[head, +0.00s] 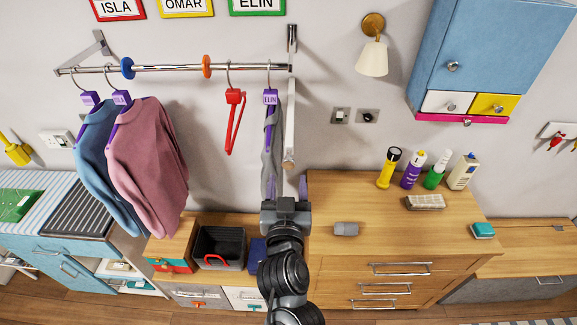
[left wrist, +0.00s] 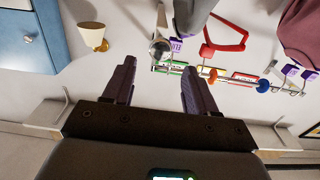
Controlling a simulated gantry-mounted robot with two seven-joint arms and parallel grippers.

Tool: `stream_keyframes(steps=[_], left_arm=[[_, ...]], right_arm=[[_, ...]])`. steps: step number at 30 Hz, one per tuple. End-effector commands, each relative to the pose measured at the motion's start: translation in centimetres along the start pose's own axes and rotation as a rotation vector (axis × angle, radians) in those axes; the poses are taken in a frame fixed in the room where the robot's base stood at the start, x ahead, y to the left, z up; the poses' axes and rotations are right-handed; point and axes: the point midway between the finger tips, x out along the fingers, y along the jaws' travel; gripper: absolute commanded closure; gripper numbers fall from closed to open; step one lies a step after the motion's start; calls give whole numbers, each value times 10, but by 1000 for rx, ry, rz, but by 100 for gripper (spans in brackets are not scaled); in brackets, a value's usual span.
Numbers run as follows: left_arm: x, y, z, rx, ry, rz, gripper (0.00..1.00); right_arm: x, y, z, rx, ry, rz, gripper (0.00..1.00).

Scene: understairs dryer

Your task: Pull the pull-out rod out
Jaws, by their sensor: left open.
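The pull-out rod (head: 290,120) is a pale bar right of the hanging rail, with a round knob at its near end. In the left wrist view the rod's round metallic end (left wrist: 160,48) faces the camera, ahead of the gap between my fingers. My left gripper (head: 288,188) is open, its two purple-grey fingers spread just below the knob in the head view. The fingers also show in the left wrist view (left wrist: 158,72), with nothing between them. I cannot tell exactly how far the knob is from the fingertips. My right gripper is not in view.
A grey garment (head: 270,150) on a purple hanger hangs close left of the rod. A red hanger (head: 233,115) and two sweaters (head: 150,165) hang further left on the rail (head: 170,68). A wooden dresser (head: 350,195) stands below right. A wall lamp (head: 372,58) is right.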

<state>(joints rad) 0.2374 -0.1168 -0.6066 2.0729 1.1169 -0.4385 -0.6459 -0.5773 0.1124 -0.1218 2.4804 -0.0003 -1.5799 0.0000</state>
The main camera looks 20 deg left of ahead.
Motion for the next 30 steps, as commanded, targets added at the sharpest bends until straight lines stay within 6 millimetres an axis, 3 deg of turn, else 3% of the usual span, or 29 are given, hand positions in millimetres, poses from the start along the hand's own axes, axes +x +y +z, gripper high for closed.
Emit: stream_keyframes(steps=[1,9,15,28,30], left_arm=[[9,0,4,1,4,-1,43],[50,-1,4,1,2,-1,43],[69,0,3,2,1,0,43],[75,0,1,1,-1,1,43],[75,0,1,1,-1,1,54]], right_arm=[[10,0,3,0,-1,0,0],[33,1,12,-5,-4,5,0],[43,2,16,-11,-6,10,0],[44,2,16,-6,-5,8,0],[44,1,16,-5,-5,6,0]])
